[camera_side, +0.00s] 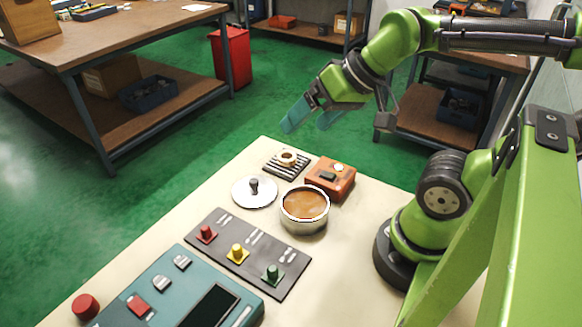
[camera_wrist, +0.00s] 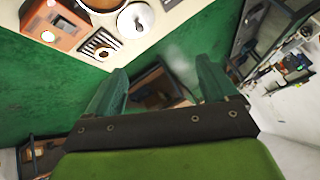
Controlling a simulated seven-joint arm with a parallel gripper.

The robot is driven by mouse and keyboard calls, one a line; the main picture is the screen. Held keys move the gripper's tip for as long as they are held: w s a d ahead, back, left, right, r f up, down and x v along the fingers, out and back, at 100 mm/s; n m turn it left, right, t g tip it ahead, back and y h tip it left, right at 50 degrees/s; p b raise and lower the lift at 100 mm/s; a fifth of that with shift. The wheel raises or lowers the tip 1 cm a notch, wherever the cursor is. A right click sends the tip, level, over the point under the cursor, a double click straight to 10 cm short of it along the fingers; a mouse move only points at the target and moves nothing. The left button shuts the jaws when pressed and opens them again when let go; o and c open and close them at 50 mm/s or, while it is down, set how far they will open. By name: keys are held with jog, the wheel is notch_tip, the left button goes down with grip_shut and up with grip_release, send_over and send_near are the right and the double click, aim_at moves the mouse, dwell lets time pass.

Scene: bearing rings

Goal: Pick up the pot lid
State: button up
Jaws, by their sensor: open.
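The pot lid (camera_side: 254,191) is a round silver disc with a dark knob. It lies flat on the cream table, left of the pot (camera_side: 304,209), which is open and filled with something orange-brown. In the wrist view the lid (camera_wrist: 135,20) shows at the top, with the pot (camera_wrist: 103,4) cut off by the top edge. My gripper (camera_side: 308,118) has teal fingers and is open and empty. It is raised well above the table, beyond its far edge and away from the lid. In the wrist view the two fingers (camera_wrist: 160,85) are spread wide with nothing between them.
A striped grill with a ring (camera_side: 287,158) and an orange-red box (camera_side: 330,178) sit behind the lid and pot. In front are a dark panel with coloured knobs (camera_side: 245,252) and a teal console (camera_side: 170,285). A red button (camera_side: 85,307) is at the front left.

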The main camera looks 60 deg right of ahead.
dwell(0.3)
jog(key=c, duration=0.6)
jog(key=n+g+h, duration=0.1)
jog(key=g+h, duration=0.1)
jog(key=g, duration=0.5)
send_over(254, 181)
notch_tip(254, 181, down, 17)
jog(key=shift+w+a+r, duration=0.1)
jog(key=shift+f, duration=3.2)
